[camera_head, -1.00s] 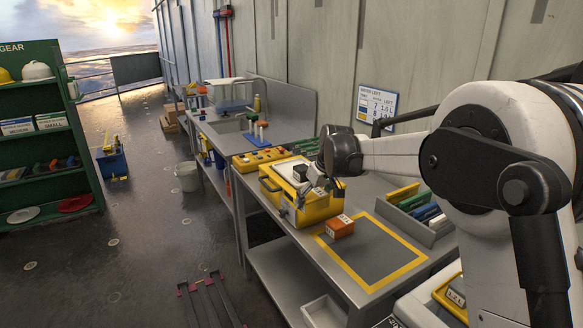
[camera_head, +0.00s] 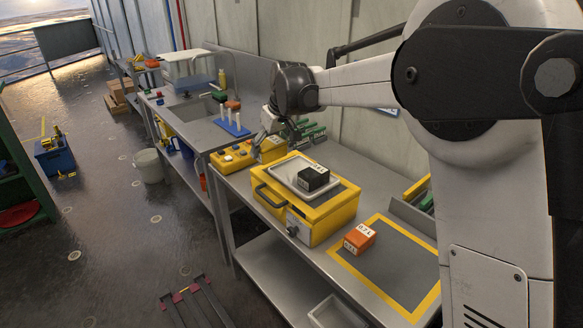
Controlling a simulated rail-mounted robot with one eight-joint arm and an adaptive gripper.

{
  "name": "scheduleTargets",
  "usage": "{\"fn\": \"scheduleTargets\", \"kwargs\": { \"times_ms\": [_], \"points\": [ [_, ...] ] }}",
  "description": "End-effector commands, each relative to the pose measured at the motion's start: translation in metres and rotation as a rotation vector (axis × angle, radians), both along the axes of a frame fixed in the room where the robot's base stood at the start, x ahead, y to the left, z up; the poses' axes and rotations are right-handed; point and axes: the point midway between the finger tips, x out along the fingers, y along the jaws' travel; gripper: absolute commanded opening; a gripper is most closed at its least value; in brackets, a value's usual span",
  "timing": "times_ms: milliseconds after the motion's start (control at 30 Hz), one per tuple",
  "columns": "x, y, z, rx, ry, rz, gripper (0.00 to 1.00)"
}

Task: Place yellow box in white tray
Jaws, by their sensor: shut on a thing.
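A small yellow box (camera_head: 272,150) is at my gripper (camera_head: 264,138), which is shut on it, beside the yellow control box at the back of the bench. The fingers are small and partly hidden by the wrist. The white tray (camera_head: 284,178) lies on top of a yellow case (camera_head: 323,213), in front of and to the right of my gripper. A black box (camera_head: 314,178) with a white label is in the tray.
An orange box (camera_head: 358,238) sits on the yellow-bordered grey mat (camera_head: 390,262). A yellow control box (camera_head: 232,158) with knobs and a blue rack of white tubes (camera_head: 232,125) stand behind the case. Another white tray (camera_head: 335,314) is low, below the bench.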

Motion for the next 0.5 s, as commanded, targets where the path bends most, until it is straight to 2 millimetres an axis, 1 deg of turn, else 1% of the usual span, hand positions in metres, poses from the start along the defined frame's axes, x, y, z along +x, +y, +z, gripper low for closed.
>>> {"fn": "scheduleTargets", "kwargs": {
  "times_ms": [67, 167, 500],
  "points": [
    [0.005, -0.004, -0.002, 0.0, 0.0, -0.002, 0.42],
    [0.018, -0.013, -0.011, 0.0, 0.0, -0.003, 0.42],
    [0.072, -0.05, -0.05, 0.0, 0.0, -0.003, 0.42]
  ]
}}
